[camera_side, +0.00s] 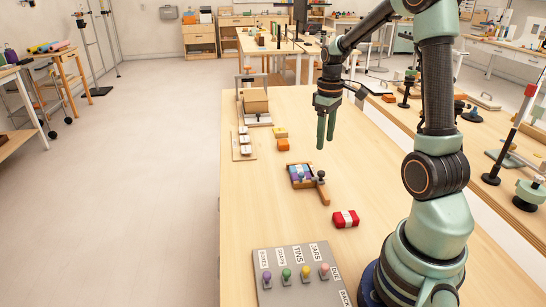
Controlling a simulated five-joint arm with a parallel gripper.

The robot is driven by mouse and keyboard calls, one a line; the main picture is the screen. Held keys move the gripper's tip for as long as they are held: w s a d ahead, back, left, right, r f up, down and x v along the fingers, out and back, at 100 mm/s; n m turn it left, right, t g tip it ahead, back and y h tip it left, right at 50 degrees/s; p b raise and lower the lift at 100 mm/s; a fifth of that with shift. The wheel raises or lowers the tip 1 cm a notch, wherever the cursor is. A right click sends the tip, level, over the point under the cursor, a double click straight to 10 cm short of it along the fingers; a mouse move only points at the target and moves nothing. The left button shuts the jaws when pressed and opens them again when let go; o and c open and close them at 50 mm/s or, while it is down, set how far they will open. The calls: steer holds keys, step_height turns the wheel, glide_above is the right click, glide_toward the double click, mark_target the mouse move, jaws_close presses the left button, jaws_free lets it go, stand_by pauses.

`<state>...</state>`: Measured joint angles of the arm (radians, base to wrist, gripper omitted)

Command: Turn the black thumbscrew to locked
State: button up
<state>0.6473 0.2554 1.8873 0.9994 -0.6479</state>
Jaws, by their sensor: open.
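A small dark knob, which looks like the black thumbscrew (321,174), stands at the right side of a shallow wooden tray (290,166), by a short wooden bar (324,195). It is too small to tell which way it is turned. The tray holds blue and purple pieces with another small dark knob on top. My gripper (325,140) hangs above the table, behind and above the tray, with its green fingers pointing down. It is open, with nothing seen between the fingers, and apart from the knob.
A red box with a white band (346,218) lies in front of the tray. A grey panel (286,257) with several coloured knobs and labels is at the front. Orange and yellow blocks (282,145) and a cardboard box on a stand (256,101) are behind. The table's left side is mostly clear.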

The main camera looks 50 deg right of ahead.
mark_target(321, 172)
step_height(321, 172, down, 10)
steer(key=shift+f, duration=0.25)
steer(key=shift+c, duration=0.3)
jaws_close()
